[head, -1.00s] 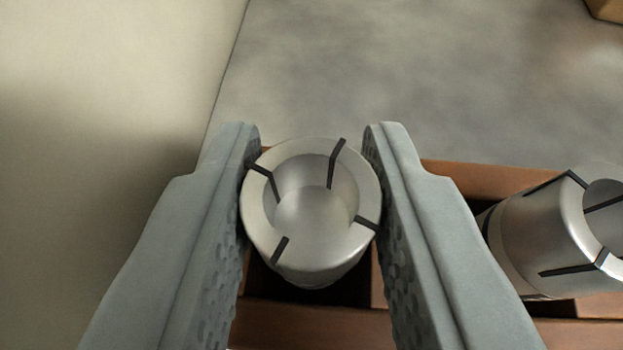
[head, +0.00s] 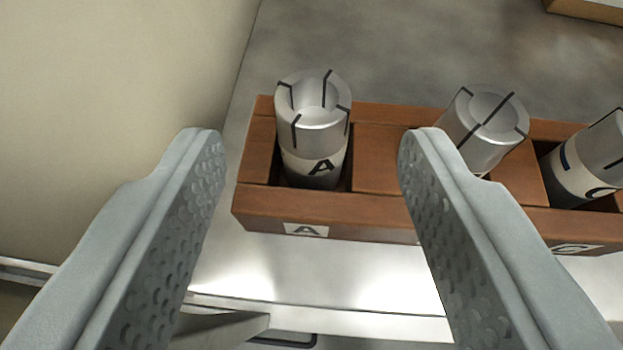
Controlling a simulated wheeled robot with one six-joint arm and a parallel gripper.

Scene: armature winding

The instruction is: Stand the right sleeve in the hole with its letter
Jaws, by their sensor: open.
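A silver slotted sleeve (head: 318,125) with a black A on its pale band stands in the left hole of a brown wooden rack. The rack (head: 385,160) has a white A label (head: 305,230) on its front below that hole. The sleeve looks nearly upright, with its lower end hidden inside the hole. My gripper (head: 315,135) is open and empty, its fingers wide apart on either side and clear of the sleeve, nearer the camera.
A second sleeve (head: 487,125) stands in the middle of the rack, its lower part hidden by my right finger. A third sleeve (head: 590,165) leans in the right hole, above a label (head: 572,248) that reads like G. A wall (head: 110,80) is at left.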

